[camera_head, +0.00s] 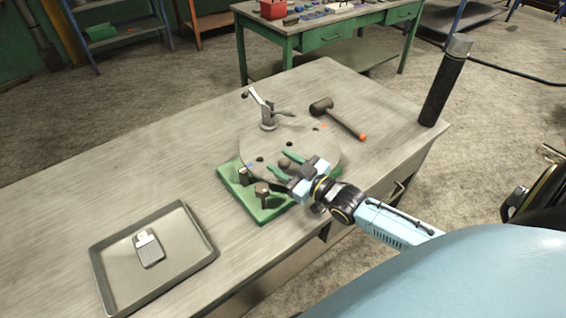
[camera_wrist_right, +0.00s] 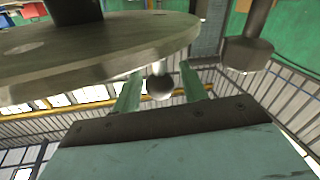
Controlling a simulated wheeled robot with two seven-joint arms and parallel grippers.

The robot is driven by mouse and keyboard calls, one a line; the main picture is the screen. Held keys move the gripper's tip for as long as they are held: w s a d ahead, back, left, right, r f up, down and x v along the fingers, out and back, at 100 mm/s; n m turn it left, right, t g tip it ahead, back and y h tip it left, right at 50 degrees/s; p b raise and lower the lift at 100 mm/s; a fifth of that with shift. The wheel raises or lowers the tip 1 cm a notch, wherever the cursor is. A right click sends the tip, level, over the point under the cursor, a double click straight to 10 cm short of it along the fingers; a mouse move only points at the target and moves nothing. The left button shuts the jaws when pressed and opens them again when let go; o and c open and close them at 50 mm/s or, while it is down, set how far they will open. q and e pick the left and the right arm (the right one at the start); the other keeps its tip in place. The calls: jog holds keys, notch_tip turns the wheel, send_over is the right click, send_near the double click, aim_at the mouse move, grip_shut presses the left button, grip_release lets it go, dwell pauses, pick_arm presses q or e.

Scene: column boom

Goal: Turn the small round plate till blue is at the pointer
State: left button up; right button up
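The round grey plate (camera_head: 305,143) lies on a green base (camera_head: 262,214) on the workbench. I cannot make out the pointer for certain; a short post (camera_head: 262,188) stands at the base's front. My right gripper (camera_head: 285,165) is at the plate's near edge. In the right wrist view its green fingers (camera_wrist_right: 160,82) are apart, with a round knob (camera_wrist_right: 160,87) on a short stem between them. Gaps show on both sides of the knob. My left gripper is out of view.
A lever clamp (camera_head: 266,112) stands at the plate's far side. A mallet (camera_head: 338,117) lies right of it, and a dark cylinder (camera_head: 445,85) stands at the bench's right corner. A tray (camera_head: 187,231) holding a small grey item is front left.

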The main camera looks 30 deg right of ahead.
jog(key=shift+o, duration=0.3)
jog(key=v, duration=1.3)
jog(key=shift+s, duration=0.15)
